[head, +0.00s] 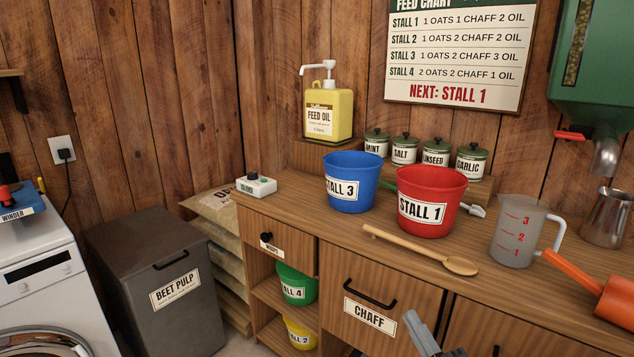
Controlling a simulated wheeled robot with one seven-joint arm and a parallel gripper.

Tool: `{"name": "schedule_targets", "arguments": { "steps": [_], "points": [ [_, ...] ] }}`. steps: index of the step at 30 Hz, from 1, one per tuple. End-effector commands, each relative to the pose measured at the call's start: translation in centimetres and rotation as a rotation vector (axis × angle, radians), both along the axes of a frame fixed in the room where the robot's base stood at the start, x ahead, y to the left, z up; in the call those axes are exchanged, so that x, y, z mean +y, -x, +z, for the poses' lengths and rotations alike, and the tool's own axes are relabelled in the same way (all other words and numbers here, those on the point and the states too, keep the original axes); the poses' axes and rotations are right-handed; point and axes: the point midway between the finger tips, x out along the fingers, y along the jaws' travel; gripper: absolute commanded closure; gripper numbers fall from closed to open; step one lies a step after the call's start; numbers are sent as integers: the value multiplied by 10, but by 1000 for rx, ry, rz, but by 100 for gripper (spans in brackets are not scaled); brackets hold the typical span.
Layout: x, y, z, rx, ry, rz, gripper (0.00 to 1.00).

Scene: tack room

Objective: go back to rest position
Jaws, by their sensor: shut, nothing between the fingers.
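My gripper (428,338) shows at the bottom edge of the head view, partly cut off by the frame. It is shut and empty, in front of the counter and beside the drawer labelled CHAFF (370,312). The drawer's black handle (371,294) is just to the left of the gripper. The rest of my arm is out of view.
The wooden counter (350,243) holds a blue Stall 3 bucket (352,170), a red Stall 1 bucket (430,190), a wooden spoon (410,247), a measuring jug (515,238) and an orange-handled scoop (585,280). A grey beet pulp bin (140,245) stands left.

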Motion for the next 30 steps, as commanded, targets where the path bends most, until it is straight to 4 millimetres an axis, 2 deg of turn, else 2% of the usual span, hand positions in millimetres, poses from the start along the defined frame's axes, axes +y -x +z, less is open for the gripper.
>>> {"name": "schedule_targets", "arguments": {
  "steps": [8,15,23,30],
  "points": [
    [4,93,-2,70,-445,-67,100],
    [2,187,-13,172,-769,-113,100],
    [0,287,-18,308,-1030,-157,100],
    [-1,372,-10,453,-1182,-197,100]
  ]
}}
